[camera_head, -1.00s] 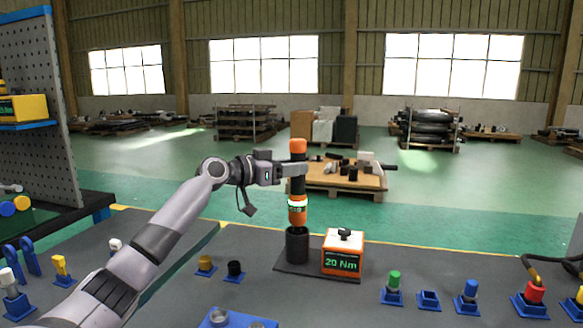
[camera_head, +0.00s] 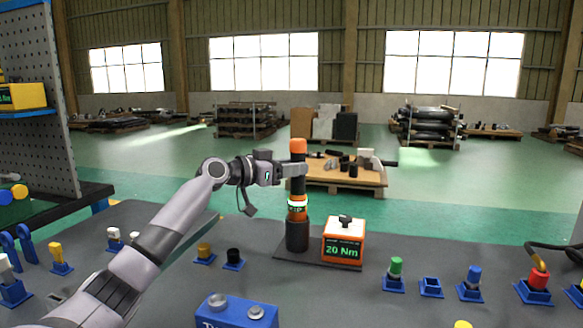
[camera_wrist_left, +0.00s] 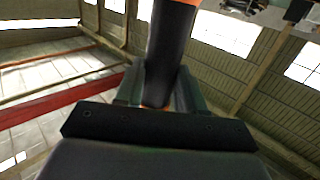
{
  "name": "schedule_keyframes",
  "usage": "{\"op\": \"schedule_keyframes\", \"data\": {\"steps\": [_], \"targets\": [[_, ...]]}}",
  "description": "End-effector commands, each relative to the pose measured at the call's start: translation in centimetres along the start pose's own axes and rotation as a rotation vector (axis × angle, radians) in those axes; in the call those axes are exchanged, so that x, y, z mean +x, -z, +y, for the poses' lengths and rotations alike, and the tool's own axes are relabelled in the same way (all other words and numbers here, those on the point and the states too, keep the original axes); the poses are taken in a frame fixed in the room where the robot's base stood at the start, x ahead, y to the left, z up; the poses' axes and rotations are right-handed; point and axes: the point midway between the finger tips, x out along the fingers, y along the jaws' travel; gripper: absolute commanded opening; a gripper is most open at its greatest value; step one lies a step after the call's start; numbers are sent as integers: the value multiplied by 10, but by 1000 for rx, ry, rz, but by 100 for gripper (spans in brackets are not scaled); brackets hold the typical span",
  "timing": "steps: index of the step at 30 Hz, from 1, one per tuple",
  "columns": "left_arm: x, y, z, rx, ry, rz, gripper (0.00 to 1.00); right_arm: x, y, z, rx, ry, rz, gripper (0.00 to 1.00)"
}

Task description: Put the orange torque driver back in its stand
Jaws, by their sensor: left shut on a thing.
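The orange torque driver (camera_head: 297,209) is upright, with an orange cap, a black grip and a lit green band on its orange lower body. My left gripper (camera_head: 298,171) is shut around its black grip from the left. The grip also shows between the fingers in the left wrist view (camera_wrist_left: 168,62). The stand, a black cylindrical holder (camera_head: 297,237) on a dark base plate, is directly under the driver. The driver's lower end is at the holder's mouth. I cannot tell how far it is inside. My right gripper is not in view.
An orange box reading 20 Nm (camera_head: 343,251) stands close right of the holder. Blue sockets with green (camera_head: 395,268), blue and red plugs lie further right. Yellow and black caps (camera_head: 234,257) are at left. A blue block (camera_head: 236,312) is in front.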

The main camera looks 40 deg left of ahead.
Motion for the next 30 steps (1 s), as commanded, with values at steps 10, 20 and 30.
{"op": "schedule_keyframes", "data": {"steps": [10,20,30], "targets": [[0,-9,0,1,2,11,0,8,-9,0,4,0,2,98],[0,-15,0,2,2,11,64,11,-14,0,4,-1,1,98],[2,-23,0,-1,-2,-6,68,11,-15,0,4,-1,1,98]]}}
